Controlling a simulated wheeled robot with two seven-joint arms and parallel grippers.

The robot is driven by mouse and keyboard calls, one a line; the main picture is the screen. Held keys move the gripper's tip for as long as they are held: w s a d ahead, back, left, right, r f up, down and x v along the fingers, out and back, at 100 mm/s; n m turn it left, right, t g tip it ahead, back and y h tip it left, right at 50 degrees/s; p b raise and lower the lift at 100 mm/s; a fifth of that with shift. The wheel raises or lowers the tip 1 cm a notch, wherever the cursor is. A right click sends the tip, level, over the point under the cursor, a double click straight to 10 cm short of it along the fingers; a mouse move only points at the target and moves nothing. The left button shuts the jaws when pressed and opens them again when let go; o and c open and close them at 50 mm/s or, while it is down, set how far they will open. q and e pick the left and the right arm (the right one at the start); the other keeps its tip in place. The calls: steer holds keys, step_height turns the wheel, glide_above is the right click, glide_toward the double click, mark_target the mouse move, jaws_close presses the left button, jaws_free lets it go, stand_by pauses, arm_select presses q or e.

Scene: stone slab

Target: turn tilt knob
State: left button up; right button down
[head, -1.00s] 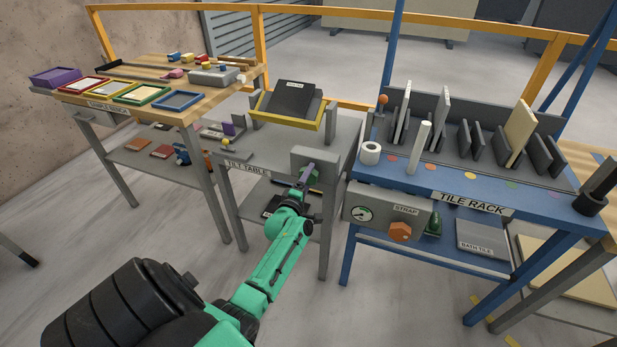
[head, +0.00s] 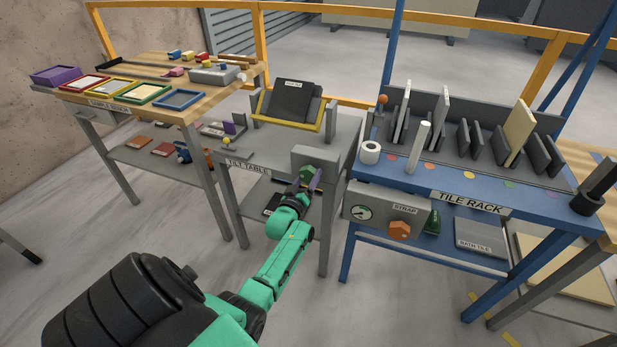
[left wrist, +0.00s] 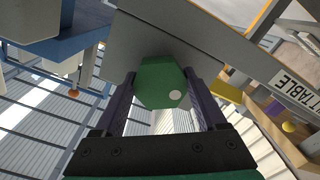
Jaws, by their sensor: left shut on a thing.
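The tilt knob (left wrist: 160,82) is green and many-sided with a pale dot on its face, which sits at the lower right in the left wrist view. It sticks out from a grey box (head: 328,163) at the front right of the tilt table (head: 343,130). My left gripper (head: 307,181) is shut on the knob, with a purple finger on each side of it. In the head view the knob shows just behind the fingers. A tilted yellow-edged tray (head: 292,123) on the table holds a dark slab (head: 294,100). My right gripper is not in view.
The blue tile rack (head: 480,195) stands close on the right, with an orange strap knob (head: 399,230) and a gauge (head: 361,213) on its front. A wooden sample bench (head: 190,113) stands left. The floor in front is clear.

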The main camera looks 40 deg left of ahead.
arm_select(q)
steer(key=m, duration=0.3)
steer(key=shift+f+m, duration=0.15)
steer(key=shift+m, duration=0.25)
steer(key=m, duration=0.3)
steer(key=shift+a+m, duration=0.1)
steer(key=shift+m, duration=0.2)
steer(key=m+b, duration=0.1)
steer(key=m, duration=0.2)
steer(key=shift+m, duration=0.3)
steer(key=m+b, duration=0.1)
steer(key=m, duration=0.1)
steer(key=shift+m, duration=0.4)
steer(key=m+b, duration=0.2)
steer(key=m, duration=0.1)
steer(key=shift+f+m, duration=0.1)
steer(key=shift+m, duration=0.2)
steer(key=m+b, duration=0.2)
steer(key=m, duration=0.1)
steer(key=shift+a+m, duration=0.1)
steer(key=shift+m, duration=0.2)
steer(key=m+b, duration=0.3)
steer(key=m, duration=0.1)
steer(key=shift+r+m+b, duration=0.25)
steer(key=shift+m+b, duration=0.55)
steer(key=shift+m, duration=0.8)
